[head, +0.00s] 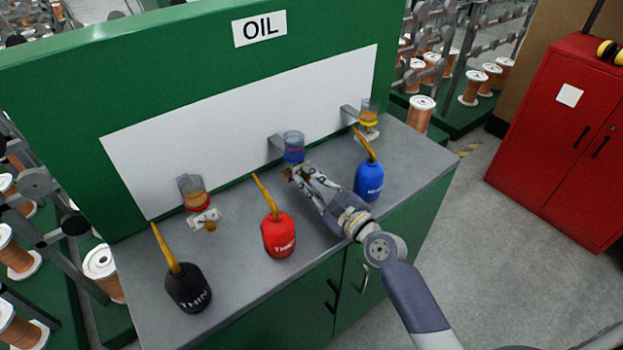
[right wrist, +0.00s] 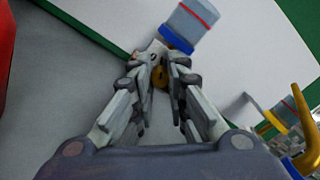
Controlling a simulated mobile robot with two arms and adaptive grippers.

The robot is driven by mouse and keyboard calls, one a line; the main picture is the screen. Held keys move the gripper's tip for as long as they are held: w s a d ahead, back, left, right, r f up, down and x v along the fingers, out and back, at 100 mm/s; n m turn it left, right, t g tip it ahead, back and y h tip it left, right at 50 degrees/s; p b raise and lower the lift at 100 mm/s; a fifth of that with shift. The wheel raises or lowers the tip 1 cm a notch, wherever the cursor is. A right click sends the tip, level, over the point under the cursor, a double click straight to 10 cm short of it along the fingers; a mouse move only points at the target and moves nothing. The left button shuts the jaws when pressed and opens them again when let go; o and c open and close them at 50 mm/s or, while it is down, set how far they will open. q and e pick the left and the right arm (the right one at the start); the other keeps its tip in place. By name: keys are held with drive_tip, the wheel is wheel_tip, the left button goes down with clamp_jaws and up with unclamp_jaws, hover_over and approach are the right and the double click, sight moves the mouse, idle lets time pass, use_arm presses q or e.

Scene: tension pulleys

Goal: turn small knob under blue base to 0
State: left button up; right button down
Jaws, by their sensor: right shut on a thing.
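The blue base (head: 294,156) sits under a clear cup (head: 293,140) on the middle wall bracket. In the right wrist view the blue base (right wrist: 181,44) and its cup (right wrist: 192,22) are at the top. A small brass knob (right wrist: 161,78) shows under the blue base, between the fingertips. My right gripper (head: 294,174) reaches in from the right, just below the blue base. In the right wrist view my right gripper (right wrist: 161,72) is shut on the knob. The knob's setting and any 0 mark cannot be read. My left gripper is not in view.
A blue oil can (head: 369,181) stands close to the right of my gripper, a red can (head: 278,234) to the left, and a black can (head: 188,287) farther left. A red-based cup (head: 194,194) and a yellow-based cup (head: 369,112) flank the middle one. The grey counter (head: 230,260) has bare room between cans.

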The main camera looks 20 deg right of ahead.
drive_tip(key=n, duration=0.4)
drive_tip(key=shift+r+n, duration=0.25)
drive_tip(key=shift+n, duration=0.05)
drive_tip(key=shift+n+p, duration=0.3)
drive_tip(key=shift+n, duration=1.1)
drive_tip(key=shift+a, duration=0.1)
drive_tip(key=c, duration=1.5)
unclamp_jaws()
drive_tip(key=shift+f, duration=0.1)
drive_tip(key=shift+c, duration=0.2)
drive_tip(key=shift+a, duration=0.1)
drive_tip(key=shift+f, duration=0.1)
drive_tip(key=shift+s+d+f, duration=0.1)
drive_tip(key=shift+s+d, duration=0.1)
drive_tip(key=v, duration=1.1)
drive_tip(key=shift+s, duration=0.25)
